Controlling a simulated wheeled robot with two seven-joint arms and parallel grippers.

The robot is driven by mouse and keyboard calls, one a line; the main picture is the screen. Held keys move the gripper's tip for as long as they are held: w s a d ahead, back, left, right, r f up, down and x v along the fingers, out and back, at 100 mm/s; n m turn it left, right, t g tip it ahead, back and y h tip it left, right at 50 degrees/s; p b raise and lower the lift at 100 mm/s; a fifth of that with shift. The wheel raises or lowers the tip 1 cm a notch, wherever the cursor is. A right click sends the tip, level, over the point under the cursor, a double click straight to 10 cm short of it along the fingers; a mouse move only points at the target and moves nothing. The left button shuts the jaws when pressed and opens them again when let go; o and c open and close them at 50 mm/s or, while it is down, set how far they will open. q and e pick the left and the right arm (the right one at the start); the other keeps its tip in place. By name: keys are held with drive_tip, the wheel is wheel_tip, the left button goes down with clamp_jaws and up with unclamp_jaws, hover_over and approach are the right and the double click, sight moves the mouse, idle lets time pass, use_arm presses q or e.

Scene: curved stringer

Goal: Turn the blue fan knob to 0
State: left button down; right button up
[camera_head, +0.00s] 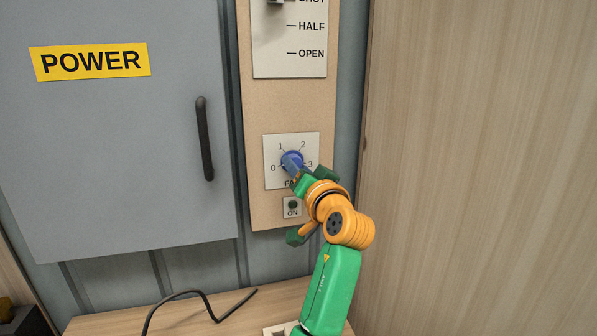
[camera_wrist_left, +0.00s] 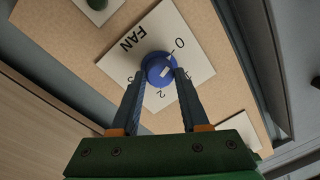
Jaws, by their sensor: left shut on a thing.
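The blue fan knob (camera_head: 291,157) sits on a white dial plate (camera_head: 271,146) marked 0, 1, 2 and 3. In the left wrist view the knob (camera_wrist_left: 156,62) shows between the fingers, with a pale mark on its face; I cannot tell for sure which number the mark points to. My left gripper (camera_head: 296,170) reaches up to the dial from the lower right. Its two fingers (camera_wrist_left: 160,73) are shut on the knob, one on each side. The gripper covers part of the FAN label in the head view. My right gripper is not in view.
Below the dial is a small ON button (camera_head: 292,206). Above is a SHUT/HALF/OPEN plate (camera_head: 285,67). A grey POWER door (camera_head: 130,150) with a black handle (camera_head: 205,138) stands left, and a wooden wall (camera_head: 480,150) right. A black cable (camera_head: 190,292) lies on the wooden surface below.

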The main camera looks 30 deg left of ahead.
use_arm(q)
drive_tip(key=shift+f, duration=0.2)
drive_tip(key=shift+c, duration=2)
unclamp_jaws()
drive_tip(key=shift+r, duration=0.1)
drive_tip(key=b+v, duration=0.2)
drive_tip(key=v, duration=0.5)
drive_tip(key=shift+s, duration=0.1)
